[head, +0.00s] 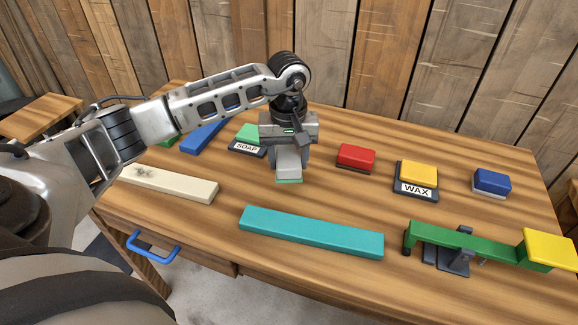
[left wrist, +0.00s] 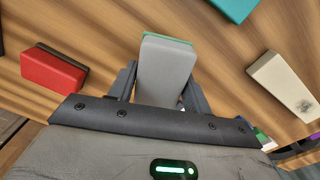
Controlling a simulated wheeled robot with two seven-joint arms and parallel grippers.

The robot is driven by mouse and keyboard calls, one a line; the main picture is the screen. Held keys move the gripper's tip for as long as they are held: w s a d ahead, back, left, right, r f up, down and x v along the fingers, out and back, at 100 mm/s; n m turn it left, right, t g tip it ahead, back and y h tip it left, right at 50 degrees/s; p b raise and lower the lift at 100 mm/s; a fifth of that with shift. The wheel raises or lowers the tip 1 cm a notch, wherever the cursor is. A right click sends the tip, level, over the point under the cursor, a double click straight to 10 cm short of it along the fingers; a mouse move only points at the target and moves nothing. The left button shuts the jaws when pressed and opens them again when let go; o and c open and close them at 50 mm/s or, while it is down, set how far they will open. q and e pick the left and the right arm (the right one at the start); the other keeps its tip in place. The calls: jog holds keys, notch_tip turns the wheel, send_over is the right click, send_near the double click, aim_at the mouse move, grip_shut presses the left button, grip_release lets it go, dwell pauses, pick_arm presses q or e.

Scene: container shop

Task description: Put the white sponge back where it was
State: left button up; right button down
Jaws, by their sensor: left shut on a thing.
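The white sponge (head: 288,169), pale grey-white with a thin green layer underneath, is between the fingers of my left gripper (head: 289,161), near the middle of the wooden table. In the left wrist view the white sponge (left wrist: 165,72) sits between the two dark fingers of the left gripper (left wrist: 160,88), its green edge facing away. The left gripper is shut on it, pointing down. I cannot tell whether the sponge touches the table. My right gripper is not in view.
Around it are a green sponge (head: 250,132) on the SOAP tray (head: 247,149), a red sponge (head: 356,155), a yellow sponge (head: 419,172) on the WAX tray (head: 416,190), and a blue sponge (head: 492,181). A teal bar (head: 310,232), cream bar (head: 165,184) and green lever (head: 460,238) lie nearer.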

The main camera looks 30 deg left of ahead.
aim_at(289, 167)
pick_arm(q)
jog(key=shift+w+a+f, duration=0.3)
jog(key=shift+w+f, duration=0.3)
jog(key=shift+f, duration=0.2)
notch_tip(289, 167, down, 2)
jog(key=shift+f+p, duration=0.15)
jog(key=shift+p, duration=0.3)
jog(key=shift+f, duration=0.35)
jog(key=shift+f, duration=0.1)
jog(key=shift+f, duration=0.15)
jog(key=o, duration=0.9)
jog(key=shift+r, duration=0.2)
